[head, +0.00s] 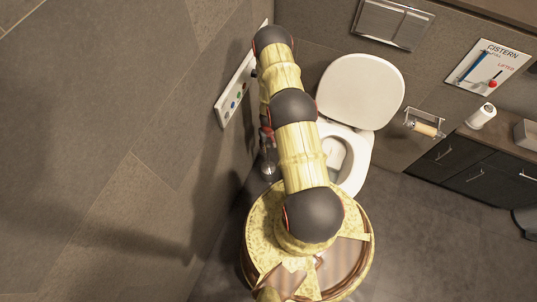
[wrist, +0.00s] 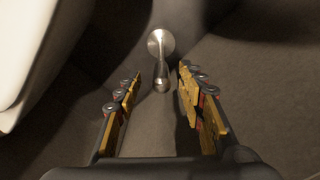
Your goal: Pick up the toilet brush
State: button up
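The toilet brush (wrist: 162,68) is a slim metal handle with a rounded end, rising from a round metal base (wrist: 161,41) in the wrist view. My gripper (wrist: 160,74) is open, with one finger on each side of the handle's end in the picture. Dark gaps show between the handle and both fingers, and nothing is held. In the head view, a small shiny metal part of the brush (head: 268,168) shows left of the toilet, and my arm hides most of my gripper.
The white toilet (head: 359,92) stands with its lid raised, close to the brush; its pale edge (wrist: 28,50) fills the wrist view's upper left. The tiled wall (head: 130,130) with a white button panel (head: 234,93) is on the left. Open floor (head: 430,235) lies to the right.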

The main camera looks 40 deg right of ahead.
aim_at(268, 151)
jog(key=shift+w+f+b, duration=0.15)
jog(key=shift+f+b, duration=0.45)
jog(key=shift+f, duration=1.05)
jog(key=shift+w+f+b, duration=0.15)
jog(key=shift+f+b, duration=0.4)
jog(key=shift+f, duration=1.1)
jog(key=shift+c, duration=1.3)
jog(key=c, duration=0.7)
grip_shut()
